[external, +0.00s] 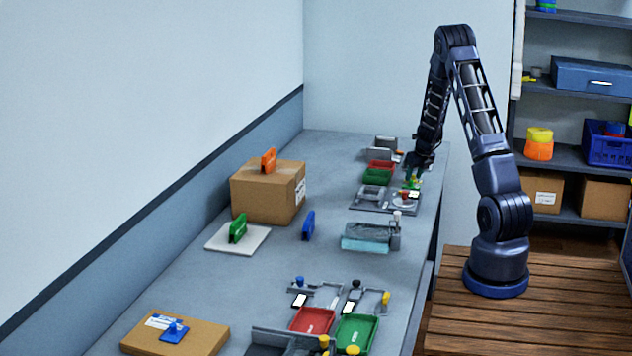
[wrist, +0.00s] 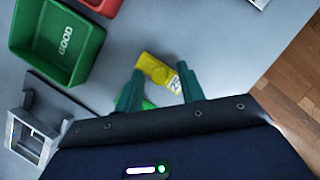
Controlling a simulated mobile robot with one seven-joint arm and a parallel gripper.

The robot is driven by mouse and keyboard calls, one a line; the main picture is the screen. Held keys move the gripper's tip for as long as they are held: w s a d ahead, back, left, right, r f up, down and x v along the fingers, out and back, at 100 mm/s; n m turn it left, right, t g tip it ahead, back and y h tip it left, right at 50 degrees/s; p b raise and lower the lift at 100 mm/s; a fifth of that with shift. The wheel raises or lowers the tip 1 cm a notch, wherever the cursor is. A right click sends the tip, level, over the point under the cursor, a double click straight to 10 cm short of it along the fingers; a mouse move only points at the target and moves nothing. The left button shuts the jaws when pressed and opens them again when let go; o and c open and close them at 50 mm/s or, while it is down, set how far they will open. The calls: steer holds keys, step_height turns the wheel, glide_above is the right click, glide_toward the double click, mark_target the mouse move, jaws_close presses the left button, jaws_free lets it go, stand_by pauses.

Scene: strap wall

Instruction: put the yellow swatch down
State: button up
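In the wrist view the yellow swatch (wrist: 157,69) lies slantwise at my fingertips, with a white marked patch at its right end. My gripper (wrist: 160,76) has its two teal fingers well apart, one at each end of the swatch. The swatch reaches past the gap and looks to be beyond the tips; I see no clear grip on it. A bright green piece (wrist: 148,104) shows between the fingers, partly hidden by my gripper body. In the external view my gripper (external: 412,180) is low over the far right part of the bench, and the swatch is too small to make out.
A green tray (wrist: 62,42) marked GOOD and a red tray (wrist: 103,4) are left of my gripper, with a grey fixture (wrist: 32,135) below them. The grey bench (wrist: 225,40) is bare to the right, up to its edge above the wooden floor (wrist: 295,85).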

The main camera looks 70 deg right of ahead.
steer(key=v, duration=1.2)
steer(key=shift+r, duration=0.15)
steer(key=w+a+r+n+t+y, duration=0.1)
steer(key=w+a+r+n, duration=0.45)
steer(key=a, duration=0.65)
steer(key=w+a+r+n+y, duration=0.1)
steer(key=w+a+r+n, duration=0.2)
steer(key=a+r+n, duration=0.65)
steer(key=w+a+r+n+t+y, duration=0.1)
steer(key=w+a+r+n, duration=0.4)
steer(key=a, duration=1)
steer(key=s+a+r+n+y, duration=0.1)
steer(key=s+a+n, duration=0.3)
steer(key=a+n, duration=0.3)
steer(key=s+a+r+n, duration=0.1)
steer(key=s+a+n, duration=0.3)
steer(key=a, duration=0.5)
steer(key=s+a+n, duration=1)
steer(key=s+n, duration=0.1)
steer(key=n, duration=0.3)
steer(key=shift+s+a+r+g+h, duration=0.2)
steer(key=shift+a+g+h, duration=0.1)
steer(key=shift+a+h, duration=0.1)
